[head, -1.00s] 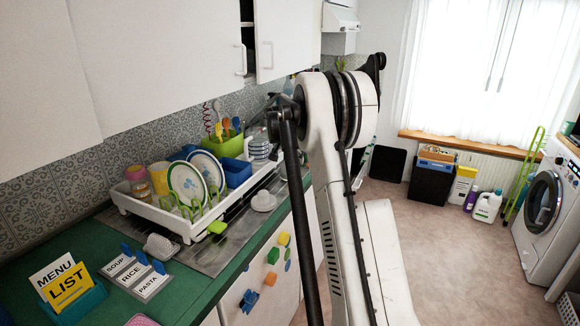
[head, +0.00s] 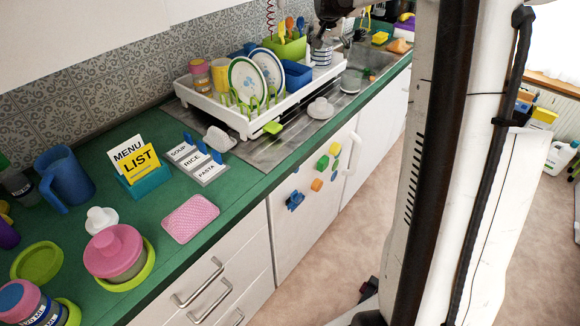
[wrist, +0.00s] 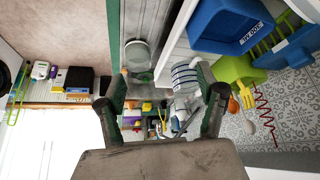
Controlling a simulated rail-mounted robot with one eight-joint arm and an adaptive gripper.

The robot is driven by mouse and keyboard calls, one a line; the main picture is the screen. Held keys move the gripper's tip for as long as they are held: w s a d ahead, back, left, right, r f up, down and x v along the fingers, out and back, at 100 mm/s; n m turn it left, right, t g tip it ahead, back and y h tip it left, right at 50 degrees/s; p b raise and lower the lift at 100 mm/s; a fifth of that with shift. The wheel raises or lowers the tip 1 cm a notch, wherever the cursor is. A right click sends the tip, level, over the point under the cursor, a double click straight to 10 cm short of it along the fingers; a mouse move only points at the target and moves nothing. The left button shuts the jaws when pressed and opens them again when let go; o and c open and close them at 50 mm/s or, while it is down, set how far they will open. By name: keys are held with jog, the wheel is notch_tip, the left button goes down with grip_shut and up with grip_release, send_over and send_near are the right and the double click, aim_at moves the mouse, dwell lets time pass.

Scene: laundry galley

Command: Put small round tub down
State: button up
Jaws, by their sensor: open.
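A small, translucent round tub (head: 351,80) stands on the metal drainer by the sink, right of the dish rack. It also shows in the wrist view (wrist: 138,54), beyond the fingertips and toward the left finger. My gripper (wrist: 162,78) is open, its two dark fingers wide apart. I see nothing gripped between them. The tub looks apart from the fingers, though the exact gap is hard to judge. In the head view, only a dark part of my arm's end shows at the top edge; the fingers are not clear there.
A striped jug (head: 321,54) stands close to the tub, also near the right finger in the wrist view (wrist: 185,78). The sink (head: 372,62) lies behind.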

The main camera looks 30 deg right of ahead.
jog(key=s+a+r+n+t+y, duration=0.1)
jog(key=s+a+r+n, duration=0.1)
jog(key=s+a, duration=0.7)
jog(key=s+a+r+n+t+y, duration=0.1)
jog(key=s+a+r+n, duration=0.1)
jog(key=s+a, duration=0.7)
jog(key=s+a+f+n, duration=0.1)
jog(key=s+a+f, duration=0.1)
jog(key=s+a, duration=0.2)
jog(key=s+a+f+n+y, duration=0.1)
jog(key=s+a+f+n, duration=0.1)
jog(key=s+a, duration=0.3)
jog(key=s+a+f+n+y, duration=0.1)
jog(key=s+a+f, duration=0.3)
jog(key=s, duration=0.5)
jog(key=shift+a+f+t, duration=0.25)
jog(key=shift+a+t, duration=0.15)
jog(key=shift+a, duration=0.35)
